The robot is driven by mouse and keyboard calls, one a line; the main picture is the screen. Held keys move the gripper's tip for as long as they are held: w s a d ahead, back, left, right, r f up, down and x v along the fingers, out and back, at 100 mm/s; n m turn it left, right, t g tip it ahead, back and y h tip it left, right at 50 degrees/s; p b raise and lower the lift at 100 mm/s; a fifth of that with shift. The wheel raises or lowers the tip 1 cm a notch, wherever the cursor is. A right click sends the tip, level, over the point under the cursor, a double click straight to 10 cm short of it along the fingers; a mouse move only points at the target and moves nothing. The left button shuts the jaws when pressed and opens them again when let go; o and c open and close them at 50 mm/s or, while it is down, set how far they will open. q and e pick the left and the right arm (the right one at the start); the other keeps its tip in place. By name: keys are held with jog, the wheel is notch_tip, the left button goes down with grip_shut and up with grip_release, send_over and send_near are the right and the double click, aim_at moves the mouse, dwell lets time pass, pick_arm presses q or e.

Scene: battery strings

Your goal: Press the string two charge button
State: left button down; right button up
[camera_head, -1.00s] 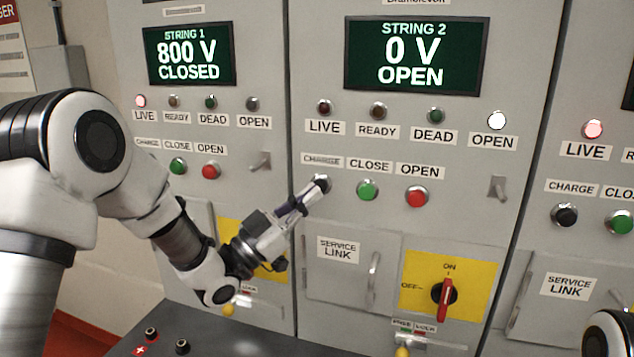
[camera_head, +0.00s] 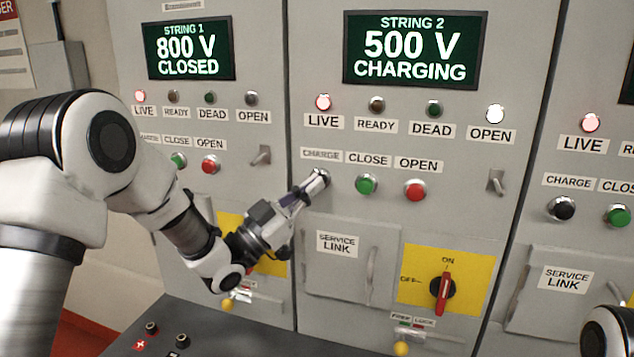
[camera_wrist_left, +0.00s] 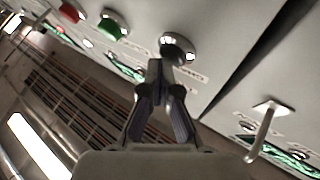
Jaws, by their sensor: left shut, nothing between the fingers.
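The string 2 display (camera_head: 415,50) reads 500 V CHARGING. My right gripper is out of view.
String 2's green CLOSE button (camera_head: 366,185) and red OPEN button (camera_head: 414,190) sit just right of the fingertips. Below are a service link door (camera_head: 345,273) and a red rotary switch (camera_head: 442,288). The string 1 panel is at left, another panel at right.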

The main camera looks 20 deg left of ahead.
pick_arm(q)
jog(key=shift+w, duration=0.1)
dwell(0.5)
jog(key=shift+w, duration=0.15)
jog(key=shift+a+r, duration=0.1)
jog(key=shift+w, duration=0.1)
